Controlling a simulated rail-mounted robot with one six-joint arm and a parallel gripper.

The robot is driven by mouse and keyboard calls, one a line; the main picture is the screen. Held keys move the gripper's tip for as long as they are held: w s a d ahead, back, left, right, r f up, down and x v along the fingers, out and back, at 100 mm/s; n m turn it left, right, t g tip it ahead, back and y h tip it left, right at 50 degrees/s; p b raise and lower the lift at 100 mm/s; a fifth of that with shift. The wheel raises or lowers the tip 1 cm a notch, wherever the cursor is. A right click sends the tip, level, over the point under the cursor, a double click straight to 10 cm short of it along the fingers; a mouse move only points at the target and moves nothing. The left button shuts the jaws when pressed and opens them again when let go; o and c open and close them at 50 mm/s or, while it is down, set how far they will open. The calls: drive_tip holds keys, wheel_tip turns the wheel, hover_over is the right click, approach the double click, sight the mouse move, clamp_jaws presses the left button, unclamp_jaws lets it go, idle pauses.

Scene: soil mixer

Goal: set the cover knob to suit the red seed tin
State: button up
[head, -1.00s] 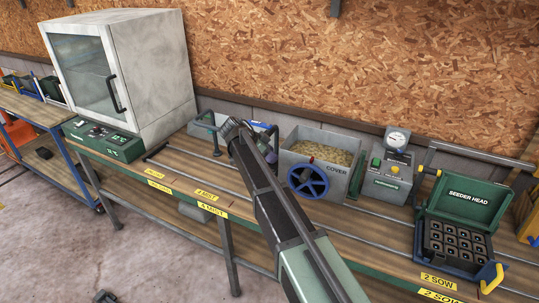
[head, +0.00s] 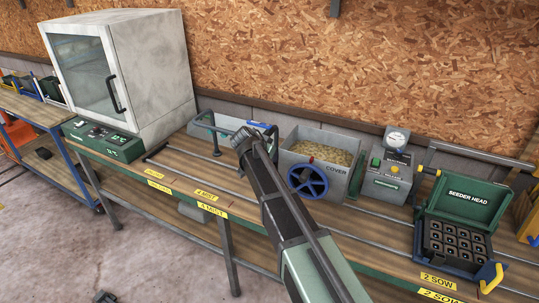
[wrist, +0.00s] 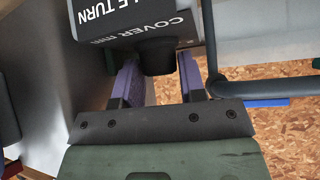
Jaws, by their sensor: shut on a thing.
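The cover unit is a grey box with a blue handwheel (head: 307,182) and the word COVER on its front, in the head view. In the wrist view, a dark block labelled "COVER mm" (wrist: 135,28) is at the top, its lettering cut off. Its dark knob (wrist: 158,60) sits between the two purple-padded fingers of my gripper (wrist: 160,76), which is shut on it. In the head view my gripper's end is left of the cover box, and my arm hides the knob. I cannot make out a red seed tin or the knob's setting.
Pale grains fill the cover box's hopper (head: 323,143). A grey gauge box (head: 387,178) and the green seeder head (head: 468,202) are to the right. A white cabinet (head: 155,70) stands at the left.

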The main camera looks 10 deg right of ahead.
drive_tip(key=shift+s+d+n+t+y, duration=0.15)
drive_tip(key=shift+n+t+y, duration=0.45)
drive_tip(key=shift+n, duration=0.5)
drive_tip(key=shift+f, duration=0.1)
drive_tip(key=o, duration=0.6)
drive_tip(key=shift+c, duration=0.2)
drive_tip(key=p+v, duration=0.7)
drive_tip(key=v, duration=0.3)
drive_tip(key=shift+s+r+p, duration=0.2)
drive_tip(key=shift+r+p, duration=0.1)
